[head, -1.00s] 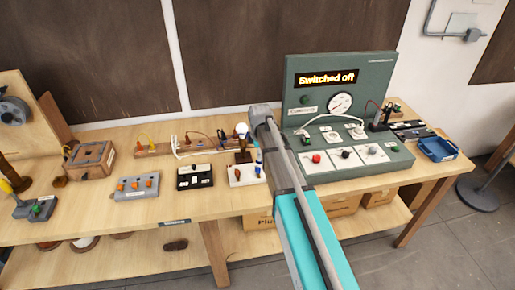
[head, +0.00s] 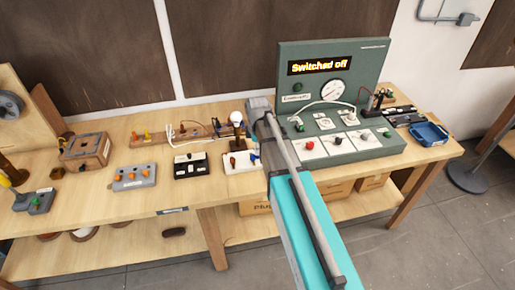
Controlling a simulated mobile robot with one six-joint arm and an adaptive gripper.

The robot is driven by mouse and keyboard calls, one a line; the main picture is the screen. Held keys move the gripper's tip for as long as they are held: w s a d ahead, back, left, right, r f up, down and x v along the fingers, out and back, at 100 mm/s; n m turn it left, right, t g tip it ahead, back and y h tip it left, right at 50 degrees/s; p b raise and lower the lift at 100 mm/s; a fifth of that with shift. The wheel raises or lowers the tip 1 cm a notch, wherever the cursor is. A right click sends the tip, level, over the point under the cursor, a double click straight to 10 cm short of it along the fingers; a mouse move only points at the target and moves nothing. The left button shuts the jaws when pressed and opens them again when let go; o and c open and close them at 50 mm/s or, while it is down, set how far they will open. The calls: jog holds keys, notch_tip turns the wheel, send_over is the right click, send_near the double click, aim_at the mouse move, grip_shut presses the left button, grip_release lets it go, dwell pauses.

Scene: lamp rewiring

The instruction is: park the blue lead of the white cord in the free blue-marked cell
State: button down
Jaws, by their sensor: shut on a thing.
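A white block (head: 240,167) stands on the bench just left of my arm, with a brown piece (head: 233,161) and a blue piece (head: 254,155) at its top. I cannot tell whether the blue piece is the lead or a cell's mark. A white cord (head: 171,133) loops behind the black block. Its blue lead cannot be picked out. My arm reaches over the bench beside the white block and hides its right side. My gripper's fingers are hidden behind the arm. No free blue-marked cell can be made out.
A lamp with a white bulb (head: 237,117) stands behind the white block. A black block (head: 191,166) and a grey block with orange pieces (head: 134,178) are to its left. The green console (head: 335,60) reads "Switched off". A blue tray (head: 430,134) sits at the right. The front bench strip is clear.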

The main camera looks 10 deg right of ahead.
aim_at(258, 157)
notch_tip(258, 157, down, 4)
jog(key=b, duration=0.4)
jog(key=shift+f+b, duration=0.25)
jog(key=shift+b, duration=0.05)
jog(key=shift+s, duration=0.1)
dwell(0.4)
